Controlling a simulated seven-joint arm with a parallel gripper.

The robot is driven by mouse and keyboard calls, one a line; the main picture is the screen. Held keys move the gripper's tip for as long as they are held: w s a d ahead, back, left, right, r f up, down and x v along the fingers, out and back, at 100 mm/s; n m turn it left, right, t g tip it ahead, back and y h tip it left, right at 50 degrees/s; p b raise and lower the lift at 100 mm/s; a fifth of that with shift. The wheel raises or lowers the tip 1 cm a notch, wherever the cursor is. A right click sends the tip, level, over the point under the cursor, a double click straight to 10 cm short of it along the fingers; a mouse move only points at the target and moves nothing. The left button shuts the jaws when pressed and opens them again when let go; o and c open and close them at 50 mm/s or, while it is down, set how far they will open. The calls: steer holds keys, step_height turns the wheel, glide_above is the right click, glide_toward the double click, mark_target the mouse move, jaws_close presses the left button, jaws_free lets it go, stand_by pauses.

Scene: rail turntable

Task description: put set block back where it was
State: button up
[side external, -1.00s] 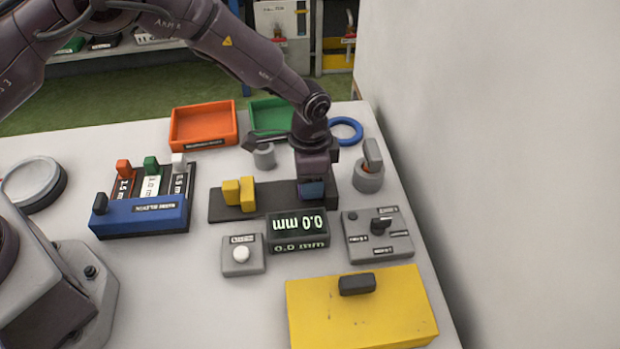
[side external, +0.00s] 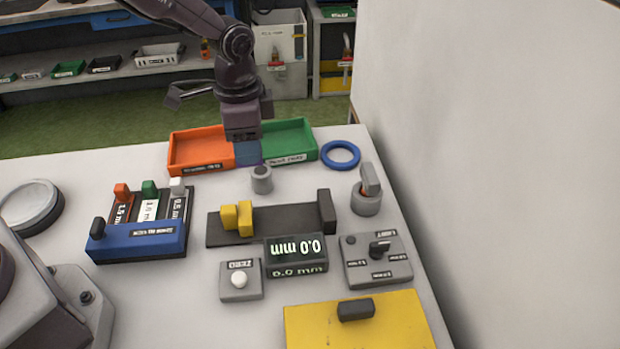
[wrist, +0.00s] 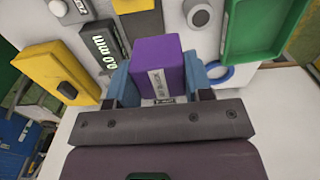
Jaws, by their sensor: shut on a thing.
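The set block, a purple block with a white label (wrist: 158,62), is held between the blue fingers of my gripper (wrist: 158,84) in the wrist view. In the side view my gripper (side external: 248,154) is raised in front of the orange and green trays, close to the small grey round post (side external: 262,181); the block is mostly hidden there. The dark measuring rail (side external: 283,219) has a yellow jaw (side external: 238,217) at its left and a dark upright stop (side external: 326,212) at its right, with nothing between them. The display (side external: 296,252) reads 0.0 mm.
An orange tray (side external: 200,166), a green tray (side external: 296,157) and a blue ring (side external: 341,155) lie at the back. A blue rack (side external: 138,240) stands left. A grey holder (side external: 366,204), a switch box (side external: 378,266), a zero button box (side external: 240,285) and a yellow box (side external: 385,324) crowd the right and front.

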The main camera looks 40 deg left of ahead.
steer(key=shift+s+f, duration=0.25)
steer(key=shift+f, duration=0.15)
steer(key=w+d+f, duration=0.2)
steer(key=w+f, duration=0.2)
steer(key=w, duration=0.4)
glide_above(310, 180)
step_height(310, 180, down, 5)
steer(key=shift+s+f, duration=0.15)
steer(key=shift+f, duration=0.25)
steer(key=shift+w+f, duration=0.2)
steer(key=shift+f, duration=1.3)
steer(key=shift+f, duration=0.1)
steer(key=o, duration=1.2)
steer(key=shift+f, duration=0.1)
